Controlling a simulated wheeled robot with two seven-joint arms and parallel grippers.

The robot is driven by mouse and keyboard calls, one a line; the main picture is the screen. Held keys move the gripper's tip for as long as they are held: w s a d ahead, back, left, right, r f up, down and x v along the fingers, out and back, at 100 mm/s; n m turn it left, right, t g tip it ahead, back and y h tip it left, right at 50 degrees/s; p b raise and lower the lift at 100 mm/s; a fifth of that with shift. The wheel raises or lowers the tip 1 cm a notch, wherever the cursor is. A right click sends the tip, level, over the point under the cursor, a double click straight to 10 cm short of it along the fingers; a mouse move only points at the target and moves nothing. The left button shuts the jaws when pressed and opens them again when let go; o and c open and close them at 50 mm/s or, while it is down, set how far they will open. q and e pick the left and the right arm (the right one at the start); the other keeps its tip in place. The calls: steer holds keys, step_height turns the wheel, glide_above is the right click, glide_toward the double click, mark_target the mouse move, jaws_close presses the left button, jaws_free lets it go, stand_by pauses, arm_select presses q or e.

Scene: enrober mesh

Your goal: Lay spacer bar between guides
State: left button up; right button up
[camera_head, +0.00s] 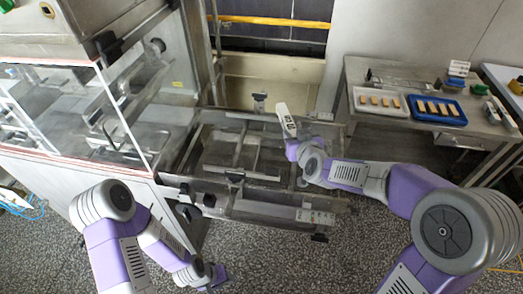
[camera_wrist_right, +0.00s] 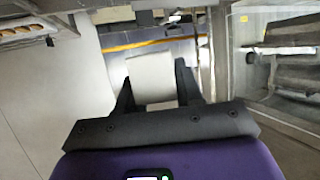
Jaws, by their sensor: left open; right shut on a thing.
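My right gripper (camera_head: 289,136) is shut on a pale, flat-faced bar, the spacer bar (camera_head: 286,115). It stands up from the jaws, tilted, over the back right part of the metal frame. In the right wrist view the spacer bar (camera_wrist_right: 152,78) sits between the two dark fingers of the right gripper (camera_wrist_right: 158,88). The metal frame (camera_head: 262,208) has rails and crossbars around an open middle; I cannot tell which rails are the guides. The bar is held above it. My left gripper (camera_head: 216,275) is low in front of the frame, small and partly hidden by its wrist.
A clear-walled machine (camera_head: 75,110) stands left of the frame. At the right, a metal table (camera_head: 388,122) carries a white tray (camera_head: 362,101) and a blue tray (camera_head: 424,117) with tan pieces. Black knobs (camera_head: 188,212) stick out at the frame's front left.

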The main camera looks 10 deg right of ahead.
mark_target(290, 168)
steer(key=f, duration=0.1)
steer(key=f+b, duration=0.1)
steer(key=shift+w+f, duration=0.2)
steer(key=shift+f, duration=0.15)
steer(key=shift+f+b, duration=0.3)
steer(key=shift+b, duration=0.2)
step_height(290, 168, down, 9)
steer(key=b, duration=0.3)
steer(key=shift+f, duration=0.2)
arm_select(q)
step_height(290, 168, down, 6)
steer(key=shift+w, duration=0.15)
steer(key=shift+f, duration=0.15)
arm_select(e)
steer(key=shift+f+b, duration=0.15)
steer(key=shift+b, duration=0.15)
steer(key=o, duration=1.1)
arm_select(q)
steer(key=shift+f, duration=0.1)
